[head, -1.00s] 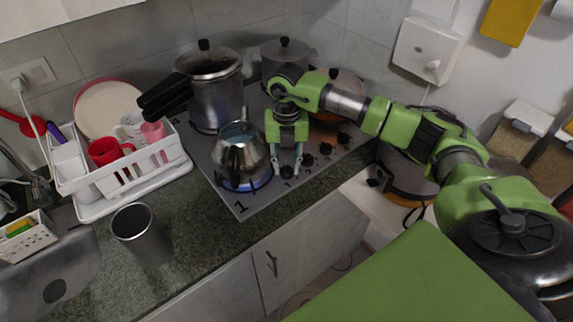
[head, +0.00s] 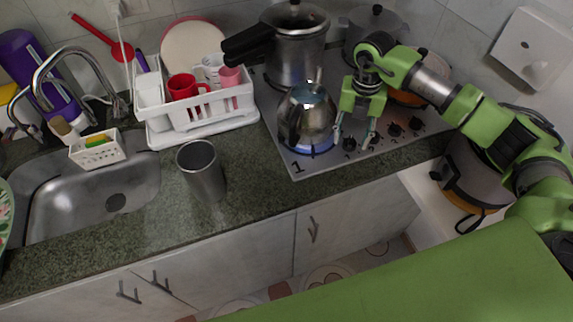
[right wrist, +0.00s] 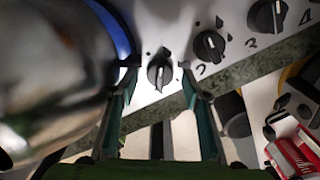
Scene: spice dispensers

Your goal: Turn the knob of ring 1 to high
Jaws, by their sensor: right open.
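The knob of ring 1 (head: 350,143) is small, round and black, at the front edge of the steel stove (head: 283,141). In the right wrist view, the knob (right wrist: 160,73) has its pale mark roughly upright. My right gripper (head: 354,137) is open, its two fingers pointing down on either side of this knob. In the right wrist view, the fingertips (right wrist: 159,70) flank the knob with a gap on each side. A shiny kettle (head: 306,117) stands on ring 1, with a blue glow beneath it. My left gripper is not in view.
More black knobs (head: 395,129) run along the stove to the right. The kettle (right wrist: 50,75) is close beside the left finger. A pressure cooker (head: 293,50) stands behind. A grey cup (head: 201,172) and dish rack (head: 203,118) stand left on the counter (head: 255,195).

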